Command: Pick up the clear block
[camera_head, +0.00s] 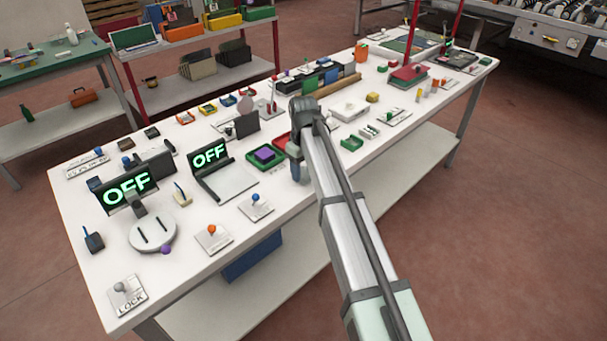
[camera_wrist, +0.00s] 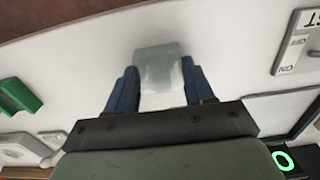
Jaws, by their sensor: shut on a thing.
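The clear block (camera_wrist: 160,70) shows in the wrist view as a pale, see-through piece between the two blue fingers of my gripper (camera_wrist: 159,88). My gripper is shut on it, with a finger against each side. The white tabletop lies behind the block. I cannot tell whether the block rests on the table or is held just above it. In the head view my gripper (camera_head: 296,166) is over the near edge of the white table (camera_head: 205,270), and the clear block cannot be made out there.
Left of my gripper in the head view are a green tray with a purple block (camera_head: 265,155) and a screen reading OFF (camera_head: 209,155). A green holder (camera_head: 352,143) stands to the right. A blue lever on a plate (camera_head: 256,207) is at the front left.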

